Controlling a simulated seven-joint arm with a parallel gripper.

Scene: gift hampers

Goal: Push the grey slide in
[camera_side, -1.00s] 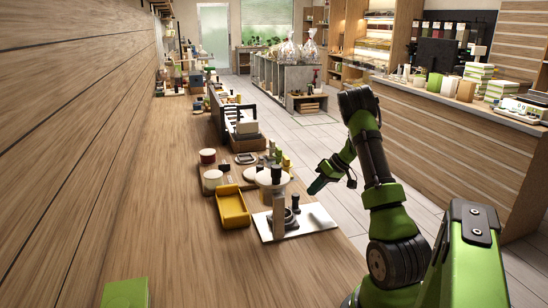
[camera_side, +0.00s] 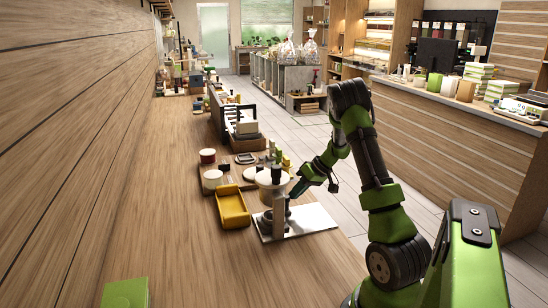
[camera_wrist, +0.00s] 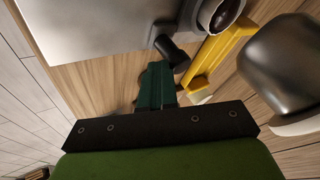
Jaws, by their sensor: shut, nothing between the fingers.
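A pale metal plate (camera_side: 310,221) lies near the table's right edge. On it stand a grey upright piece (camera_side: 279,216) and a dark ring-like part; I cannot tell surely which part is the grey slide. In the wrist view the plate (camera_wrist: 90,22) is at upper left, with a dark round cup (camera_wrist: 220,12) and a black knobbed handle (camera_wrist: 172,52) at its edge. My gripper (camera_side: 297,192) is shut and empty, beside the plate's far right side. In the wrist view its dark green fingers (camera_wrist: 155,84) point at the black handle; contact is unclear.
A yellow tray (camera_side: 232,208) sits left of the plate. A cream round stand (camera_side: 262,179) with a dark piece on top is just behind it. White and dark red round tubs are farther back left.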

